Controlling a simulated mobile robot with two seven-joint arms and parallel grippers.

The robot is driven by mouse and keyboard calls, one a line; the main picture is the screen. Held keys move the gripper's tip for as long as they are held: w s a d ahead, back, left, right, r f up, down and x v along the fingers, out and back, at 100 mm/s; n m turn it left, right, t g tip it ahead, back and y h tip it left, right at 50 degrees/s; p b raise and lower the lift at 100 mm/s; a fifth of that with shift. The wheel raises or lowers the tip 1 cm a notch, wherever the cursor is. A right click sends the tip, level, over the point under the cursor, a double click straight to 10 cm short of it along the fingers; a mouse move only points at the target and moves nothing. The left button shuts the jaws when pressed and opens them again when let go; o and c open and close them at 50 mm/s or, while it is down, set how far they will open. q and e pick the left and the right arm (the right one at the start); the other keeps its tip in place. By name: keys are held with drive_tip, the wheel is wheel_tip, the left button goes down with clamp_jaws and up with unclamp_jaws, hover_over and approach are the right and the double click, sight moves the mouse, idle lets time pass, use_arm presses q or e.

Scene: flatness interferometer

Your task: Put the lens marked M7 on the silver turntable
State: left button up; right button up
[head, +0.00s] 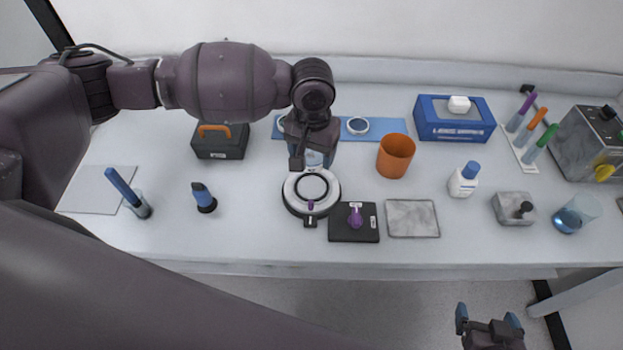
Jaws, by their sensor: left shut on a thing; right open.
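My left gripper (312,160) is shut on a small lens (314,158), partly hidden by the fingers. It holds the lens close to the back edge of the silver turntable (291,196); I cannot tell whether they touch. The turntable is a round, silver-white disc with a dark ring on top and a dark base. Another lens (358,125) lies on the blue mat (392,126) behind. A further pale round thing shows at the mat's left, half hidden by my arm. No lens marking is legible. My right gripper (489,322) is open and empty, in front of the table's front edge.
A black block with a purple knob (356,217) stands just right of the turntable. An orange cup (395,156), a white bottle (464,180) and a blue box (454,128) stand further right.

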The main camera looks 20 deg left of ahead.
use_arm(q)
hover_over(311, 188)
wheel_tip(311, 188, down, 4)
drive_tip(key=shift+w+f, duration=0.15)
drive_tip(key=shift+f, duration=0.75)
wheel_tip(311, 188, down, 3)
drive_tip(key=shift+f, duration=0.4)
use_arm(e)
drive_tip(key=shift+a+f, duration=0.1)
drive_tip(key=shift+f, duration=0.2)
use_arm(q)
drive_tip(key=shift+f, duration=0.1)
drive_tip(key=shift+f, duration=0.1)
